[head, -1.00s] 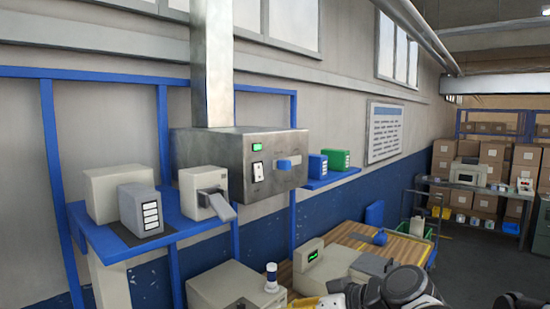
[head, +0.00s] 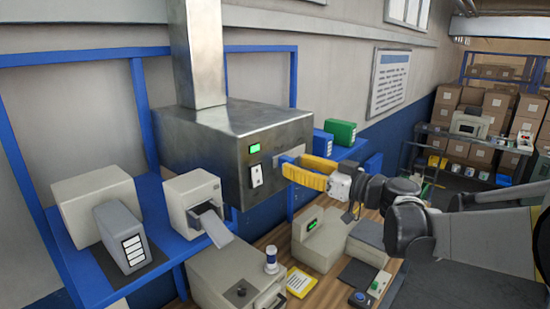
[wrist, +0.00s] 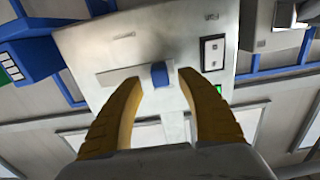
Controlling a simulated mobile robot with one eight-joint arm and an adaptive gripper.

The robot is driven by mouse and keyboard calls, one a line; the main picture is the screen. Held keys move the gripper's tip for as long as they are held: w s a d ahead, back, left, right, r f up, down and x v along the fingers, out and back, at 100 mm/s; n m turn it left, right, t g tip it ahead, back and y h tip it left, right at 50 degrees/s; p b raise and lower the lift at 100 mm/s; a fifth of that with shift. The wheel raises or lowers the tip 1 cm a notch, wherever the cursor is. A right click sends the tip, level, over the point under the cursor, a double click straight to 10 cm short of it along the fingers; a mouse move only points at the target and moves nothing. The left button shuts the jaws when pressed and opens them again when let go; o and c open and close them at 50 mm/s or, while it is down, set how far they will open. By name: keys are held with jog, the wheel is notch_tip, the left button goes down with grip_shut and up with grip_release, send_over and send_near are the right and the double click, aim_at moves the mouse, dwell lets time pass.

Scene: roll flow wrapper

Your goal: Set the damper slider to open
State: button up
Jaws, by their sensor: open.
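The damper slider is a small blue knob (wrist: 160,75) on a pale slotted plate on the front of the metal hood box (head: 212,150). In the wrist view it sits at the right end of the plate, which runs off to its left (wrist: 115,77). My gripper (wrist: 160,80) is open, with its yellow fingers one on each side of the knob. I cannot tell whether either finger touches it. In the head view my gripper (head: 284,171) reaches the box front from the right and hides the knob; part of the plate (head: 291,153) shows above it.
A green display (head: 254,149) and a white switch (head: 256,176) are on the box face, left of my gripper. Blue and green binders (head: 340,132) stand on the shelf to the right. A printer-like unit (head: 193,195) is at the left; equipment covers the wooden bench below.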

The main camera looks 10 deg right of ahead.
aim_at(292, 164)
jog(key=shift+x, duration=1.55)
jog(key=shift+r, duration=0.1)
grip_shut()
